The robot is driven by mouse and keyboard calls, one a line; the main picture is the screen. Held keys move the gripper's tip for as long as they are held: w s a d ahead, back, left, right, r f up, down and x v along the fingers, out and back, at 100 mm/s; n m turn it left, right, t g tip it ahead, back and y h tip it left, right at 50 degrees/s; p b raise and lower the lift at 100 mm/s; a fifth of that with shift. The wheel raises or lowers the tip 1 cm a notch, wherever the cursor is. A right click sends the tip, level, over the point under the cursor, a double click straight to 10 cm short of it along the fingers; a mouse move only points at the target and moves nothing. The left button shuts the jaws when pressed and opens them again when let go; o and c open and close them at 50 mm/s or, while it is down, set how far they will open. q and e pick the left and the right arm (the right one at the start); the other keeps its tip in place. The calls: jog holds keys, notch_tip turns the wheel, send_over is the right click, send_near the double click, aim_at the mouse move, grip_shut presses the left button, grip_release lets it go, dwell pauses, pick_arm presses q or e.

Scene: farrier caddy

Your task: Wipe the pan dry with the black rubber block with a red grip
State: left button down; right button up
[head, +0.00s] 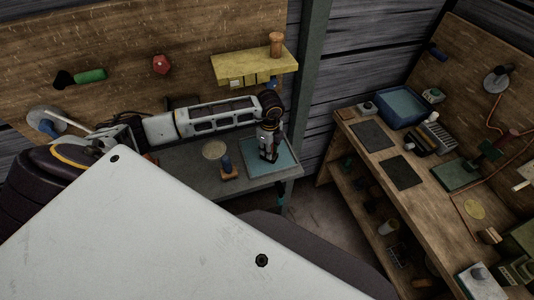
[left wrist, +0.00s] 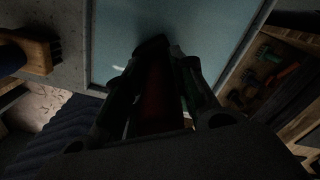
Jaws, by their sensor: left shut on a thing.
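The pan (head: 286,163) is a shallow light-blue rectangle with a pale rim at the right end of the grey table. It also fills the upper middle of the left wrist view (left wrist: 225,28). My left gripper (head: 269,156) points down over the pan. In the left wrist view its fingers (left wrist: 160,75) are shut on the block with the red grip (left wrist: 155,100); the dark end of the block lies over the pan's surface. The picture is too dark to tell if the block touches the pan. A small bright streak shows beside the block. My right gripper is out of view.
A brush with a blue handle (head: 227,168) stands on the grey table (head: 200,180), left of the pan, near a round pale disc (head: 214,149). A yellow shelf (head: 254,66) hangs above. A wooden bench (head: 415,195) with a blue bin (head: 402,106) stands at right.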

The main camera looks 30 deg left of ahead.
pick_arm(q)
jog(key=shift+a, duration=0.1)
jog(key=shift+w+a+f+b, duration=0.15)
jog(key=shift+w+a+b, duration=0.35)
jog(key=shift+w+a, duration=0.3)
jog(key=shift+a, duration=0.15)
jog(key=shift+w+a, duration=0.15)
jog(key=shift+w+a+b, duration=0.45)
jog(key=shift+w+a, duration=0.35)
jog(key=shift+a, duration=0.15)
jog(key=shift+w+a, duration=0.1)
jog(key=shift+w, duration=0.05)
jog(key=shift+w+a+b, duration=0.6)
jog(key=shift+w+a, duration=0.1)
jog(key=shift+a, duration=0.15)
